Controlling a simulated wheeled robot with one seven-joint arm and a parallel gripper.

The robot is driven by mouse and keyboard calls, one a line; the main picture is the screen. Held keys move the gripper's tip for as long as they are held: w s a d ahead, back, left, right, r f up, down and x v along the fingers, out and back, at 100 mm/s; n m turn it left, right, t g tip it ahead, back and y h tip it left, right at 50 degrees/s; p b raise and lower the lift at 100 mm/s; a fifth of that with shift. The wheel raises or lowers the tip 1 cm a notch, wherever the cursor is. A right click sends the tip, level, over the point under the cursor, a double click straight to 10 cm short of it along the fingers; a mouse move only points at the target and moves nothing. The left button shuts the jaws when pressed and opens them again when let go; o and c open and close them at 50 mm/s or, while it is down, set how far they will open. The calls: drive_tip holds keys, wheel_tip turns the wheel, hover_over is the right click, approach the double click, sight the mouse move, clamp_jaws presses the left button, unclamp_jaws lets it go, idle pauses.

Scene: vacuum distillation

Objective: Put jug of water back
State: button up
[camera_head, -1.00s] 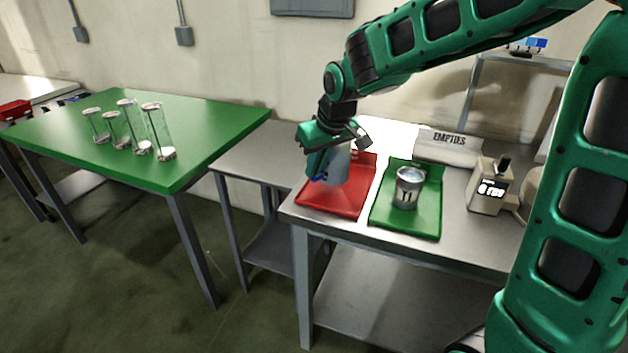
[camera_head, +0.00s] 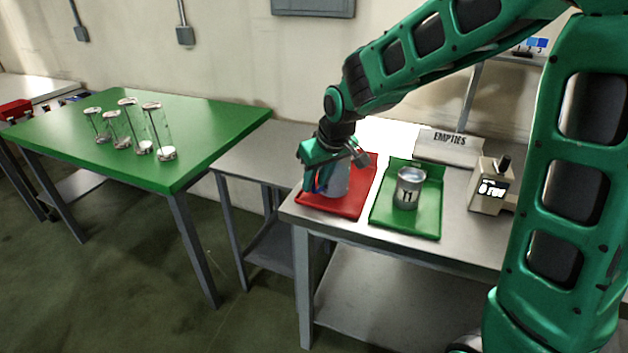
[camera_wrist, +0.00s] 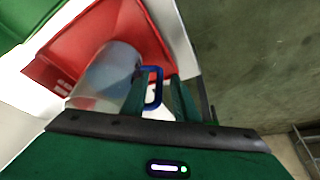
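The jug of water (camera_head: 338,180) is a clear, greyish vessel with a blue handle. It stands upright, or nearly so, on the red tray (camera_head: 346,207) at the left of the steel bench. My gripper (camera_head: 323,178) is at the jug's left side, pointing down at the handle. In the wrist view, the jug (camera_wrist: 103,75) is left of the gripper fingers (camera_wrist: 160,90). The blue handle (camera_wrist: 154,88) lies between the fingers, with narrow gaps visible beside it, so they look open around it. The jug's base is partly hidden.
A green tray (camera_head: 417,221) with a metal can (camera_head: 408,188) sits right of the red tray. A small device (camera_head: 490,186) and an EMPTIES sign (camera_head: 450,146) are beyond. Several glass cylinders stand on the green table (camera_head: 208,130) at left.

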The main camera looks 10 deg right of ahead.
drive_tip(key=shift+r, duration=0.15)
drive_tip(key=v, duration=1.2)
drive_tip(key=s+d+f+m+g+h, duration=0.1)
drive_tip(key=s+d+f+m, duration=0.15)
drive_tip(key=s+d, duration=0.45)
drive_tip(key=s+d+f+m+g+h, duration=0.1)
drive_tip(key=s+d+m, duration=0.2)
drive_tip(key=s+d, duration=0.45)
drive_tip(key=s+d+f+m+g, duration=0.1)
drive_tip(key=s+d+f+m, duration=0.1)
drive_tip(key=s+d, duration=0.2)
drive_tip(key=s+d+f+m+g, duration=0.1)
drive_tip(key=s+d+f+m, duration=0.1)
drive_tip(key=s, duration=0.9)
drive_tip(key=shift+d+f+m+y, duration=0.4)
drive_tip(key=shift+d+f, duration=0.15)
drive_tip(key=shift+d, duration=0.4)
drive_tip(key=shift+s, duration=0.1)
